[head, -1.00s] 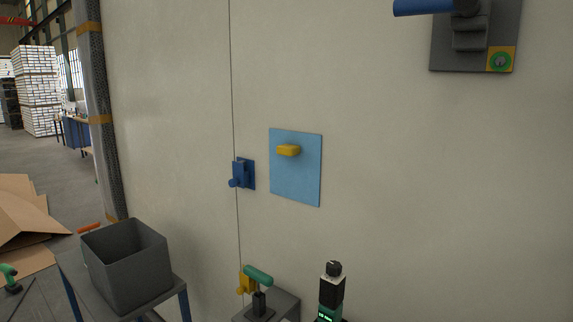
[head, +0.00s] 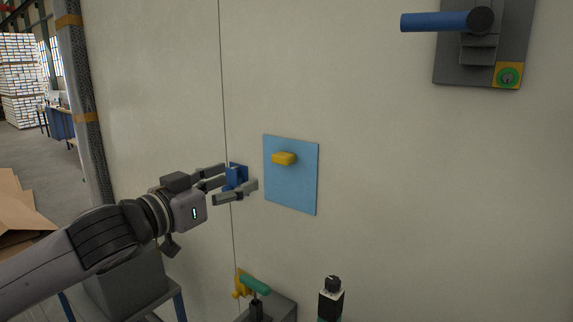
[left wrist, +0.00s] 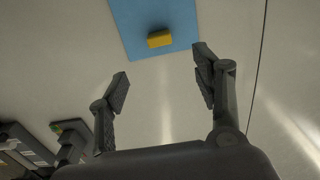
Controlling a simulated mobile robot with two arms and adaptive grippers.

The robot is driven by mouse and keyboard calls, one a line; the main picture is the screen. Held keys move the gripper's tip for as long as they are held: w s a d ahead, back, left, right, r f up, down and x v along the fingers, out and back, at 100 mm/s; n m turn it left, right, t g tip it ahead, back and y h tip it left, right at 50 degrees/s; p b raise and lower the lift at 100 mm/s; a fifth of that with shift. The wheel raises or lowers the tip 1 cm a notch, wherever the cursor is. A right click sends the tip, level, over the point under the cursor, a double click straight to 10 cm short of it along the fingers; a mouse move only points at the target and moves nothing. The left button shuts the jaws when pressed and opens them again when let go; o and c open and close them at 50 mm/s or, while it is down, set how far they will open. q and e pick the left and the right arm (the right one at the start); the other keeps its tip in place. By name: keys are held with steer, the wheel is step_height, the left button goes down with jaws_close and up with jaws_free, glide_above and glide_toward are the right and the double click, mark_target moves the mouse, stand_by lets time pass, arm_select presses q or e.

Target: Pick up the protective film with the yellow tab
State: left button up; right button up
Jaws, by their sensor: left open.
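The protective film is a light blue square sheet (head: 291,188) flat on the pale wall, with a yellow tab (head: 284,158) standing out from its upper part. In the left wrist view the blue sheet (left wrist: 151,14) is at the top, and the yellow tab (left wrist: 159,39) is near its lower edge. My left gripper (head: 239,179) is open and empty, left of the sheet and apart from the tab. In the left wrist view its two fingers (left wrist: 161,76) are spread below the tab. My right gripper is not in view.
A small blue latch (head: 236,175) on the wall is partly hidden by my left fingers. A panel with a blue handle (head: 440,21) is at the upper right. A grey bin (head: 130,287) stands lower left, partly behind my arm. A green-handled tool (head: 254,285) sits below.

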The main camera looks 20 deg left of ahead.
arm_select(q)
steer(key=p, duration=0.3)
glide_toward(278, 161)
steer(key=x, duration=0.4)
steer(key=shift+w+d+r, duration=0.1)
steer(key=shift+w, duration=0.05)
steer(key=shift+w+d, duration=0.15)
steer(key=shift+w, duration=0.2)
steer(key=shift+w+d+p, duration=0.2)
steer(key=shift+w+p, duration=0.25)
steer(key=shift+p, duration=0.05)
steer(key=p+x, duration=0.2)
steer(key=x, duration=0.2)
steer(key=shift+w+d, duration=0.1)
steer(key=shift+w, duration=0.2)
steer(key=shift+c, duration=0.7)
steer(key=c, duration=0.9)
